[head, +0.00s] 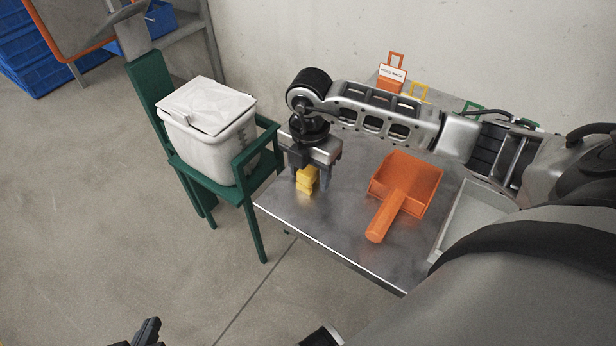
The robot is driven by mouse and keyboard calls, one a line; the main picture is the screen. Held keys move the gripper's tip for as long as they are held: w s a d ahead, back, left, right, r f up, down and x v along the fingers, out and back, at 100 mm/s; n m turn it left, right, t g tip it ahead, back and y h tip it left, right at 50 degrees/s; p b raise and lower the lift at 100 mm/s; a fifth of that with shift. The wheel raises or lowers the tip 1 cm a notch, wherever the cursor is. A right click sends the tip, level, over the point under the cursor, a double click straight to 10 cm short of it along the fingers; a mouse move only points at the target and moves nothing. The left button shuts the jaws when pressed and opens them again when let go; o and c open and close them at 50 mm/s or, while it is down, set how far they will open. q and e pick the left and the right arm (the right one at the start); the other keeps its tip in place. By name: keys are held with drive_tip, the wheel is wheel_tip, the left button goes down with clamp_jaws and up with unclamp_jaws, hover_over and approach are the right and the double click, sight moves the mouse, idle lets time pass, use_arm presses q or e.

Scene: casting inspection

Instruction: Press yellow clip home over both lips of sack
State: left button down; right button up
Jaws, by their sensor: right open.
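The white sack (215,150) sits in a green stand at the left of the metal table, its top flap folded over. The yellow clip (306,183) stands on the table near its left front edge. My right gripper (309,182) points down over the clip, its jaws open with the clip between or just behind the fingers; contact cannot be told. The clip is apart from the sack. My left gripper (147,333) is only partly in view at the bottom edge, well away from the sack; its jaw state cannot be made out.
The metal table (345,235) also holds an orange scoop (405,185) and a grey tray (475,215). The green stand (252,215) frames the sack. Small orange, yellow and green holders stand at the back by the wall. Open floor lies in front and left.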

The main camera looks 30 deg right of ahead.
drive_tip(key=shift+f, duration=0.3)
drive_tip(key=c, duration=1)
drive_tip(key=shift+c, duration=0.2)
drive_tip(key=shift+r, duration=0.2)
